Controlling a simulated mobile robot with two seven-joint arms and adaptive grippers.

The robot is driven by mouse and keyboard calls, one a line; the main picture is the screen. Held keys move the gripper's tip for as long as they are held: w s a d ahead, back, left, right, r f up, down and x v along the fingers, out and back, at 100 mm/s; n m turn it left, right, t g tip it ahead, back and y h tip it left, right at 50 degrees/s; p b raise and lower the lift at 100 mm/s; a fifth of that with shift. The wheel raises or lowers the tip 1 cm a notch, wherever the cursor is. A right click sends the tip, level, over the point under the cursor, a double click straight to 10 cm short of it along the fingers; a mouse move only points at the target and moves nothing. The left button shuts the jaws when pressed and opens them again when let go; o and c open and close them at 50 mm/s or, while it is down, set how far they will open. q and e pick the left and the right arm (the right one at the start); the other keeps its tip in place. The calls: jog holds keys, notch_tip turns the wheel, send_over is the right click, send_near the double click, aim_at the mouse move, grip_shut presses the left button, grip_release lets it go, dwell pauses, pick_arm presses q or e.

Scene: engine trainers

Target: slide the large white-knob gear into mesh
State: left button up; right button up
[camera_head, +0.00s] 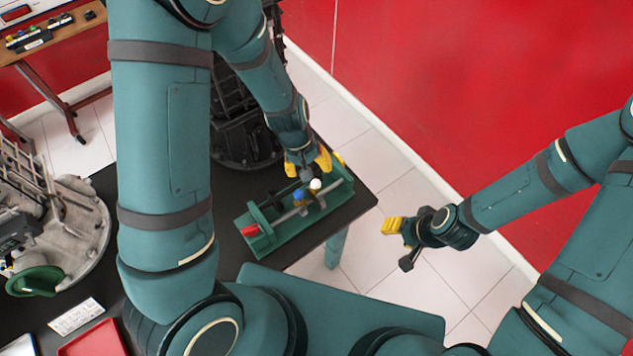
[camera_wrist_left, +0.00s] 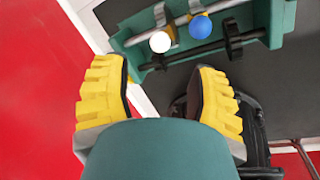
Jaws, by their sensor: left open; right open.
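The white knob (camera_head: 315,184) stands beside the blue knob (camera_head: 298,194) on the green gear trainer (camera_head: 262,246). In the left wrist view the white knob (camera_wrist_left: 160,42) is left of the blue knob (camera_wrist_left: 200,27), above two shafts with dark parts. The gears are too small and partly hidden to tell whether they mesh. My left gripper (camera_head: 308,162) is open at the trainer's far side, close to the white knob; its yellow fingers (camera_wrist_left: 160,70) are spread with nothing between them. My right gripper (camera_head: 391,241) is open and empty, off the table's right edge.
The trainer sits near the right corner of the dark table (camera_head: 345,205). A dark engine (camera_head: 240,130) stands behind, partly hidden by my left arm. A red tray (camera_head: 95,340) and a grey round casting (camera_head: 75,225) are at left.

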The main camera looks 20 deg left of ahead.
aim_at(315, 181)
pick_arm(q)
jog(key=f, duration=0.2)
jog(key=d+f, duration=0.1)
jog(key=f, duration=0.2)
jog(key=f+b, duration=0.1)
jog(key=f, duration=0.2)
jog(key=shift+w+d+f, duration=0.25)
jog(key=shift+w, duration=0.05)
grip_shut()
